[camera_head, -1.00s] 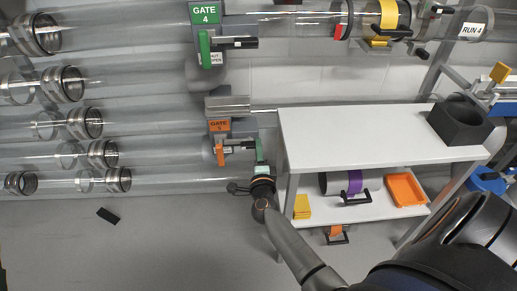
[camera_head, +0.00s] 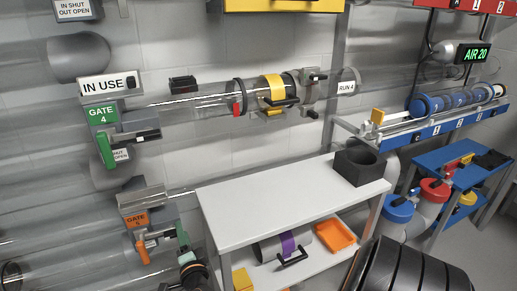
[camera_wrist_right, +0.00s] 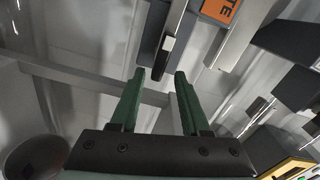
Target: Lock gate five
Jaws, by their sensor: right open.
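Gate five is the grey gate housing with an orange label (camera_head: 137,219) on the lower clear tube at left. Its orange handle (camera_head: 142,250) hangs down below the label. A dark bar with a pale piece sits beside the handle; in the right wrist view a dark bar (camera_wrist_right: 178,22) with a white piece (camera_wrist_right: 168,43) lies just beyond my fingertips, beside the orange label (camera_wrist_right: 221,9). My right gripper (camera_head: 182,235) is just right of the handle. In the wrist view its green fingers (camera_wrist_right: 158,74) are apart and empty. My left gripper is not in view.
Gate four (camera_head: 102,114), with a green handle and an IN USE sign (camera_head: 109,85), stands above. A white bench (camera_head: 270,205) is to the right, with a dark holder (camera_head: 360,167) on top and an orange tray (camera_head: 336,236) below. Clear tubes run along the wall.

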